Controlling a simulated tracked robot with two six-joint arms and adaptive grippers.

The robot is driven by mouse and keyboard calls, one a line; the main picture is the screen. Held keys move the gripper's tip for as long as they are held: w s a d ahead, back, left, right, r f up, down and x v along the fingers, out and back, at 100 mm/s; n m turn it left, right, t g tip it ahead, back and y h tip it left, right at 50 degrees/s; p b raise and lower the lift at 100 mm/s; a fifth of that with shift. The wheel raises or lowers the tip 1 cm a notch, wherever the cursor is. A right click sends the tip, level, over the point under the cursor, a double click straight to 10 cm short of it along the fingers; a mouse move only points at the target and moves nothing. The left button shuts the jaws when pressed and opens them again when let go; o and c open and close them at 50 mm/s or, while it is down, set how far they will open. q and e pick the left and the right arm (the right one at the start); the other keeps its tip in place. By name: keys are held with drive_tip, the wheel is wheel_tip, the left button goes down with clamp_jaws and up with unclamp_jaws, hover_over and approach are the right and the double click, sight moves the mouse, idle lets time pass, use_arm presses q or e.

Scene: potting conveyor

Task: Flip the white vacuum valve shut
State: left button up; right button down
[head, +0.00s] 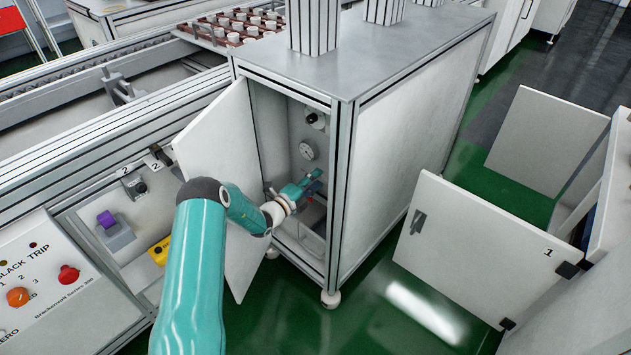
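My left gripper (306,186) reaches into the open cabinet (402,142) through its front opening. It is small in the head view, and I cannot tell whether its fingers are open or shut or touch anything. I cannot pick out the white vacuum valve for certain; it may be hidden by the gripper. A round white gauge (306,151) is on the cabinet's inner wall just above the gripper. A black and white fitting (315,120) sits higher up. My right gripper is not in view.
A control panel (45,290) with an orange knob and a red button is at lower left. Another open door (465,250) is at right. Green floor (385,315) is clear between.

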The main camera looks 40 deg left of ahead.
use_arm(q)
wheel_tip(320, 180, up, 10)
idle(0.6)
drive_tip(key=shift+d+f, duration=0.1)
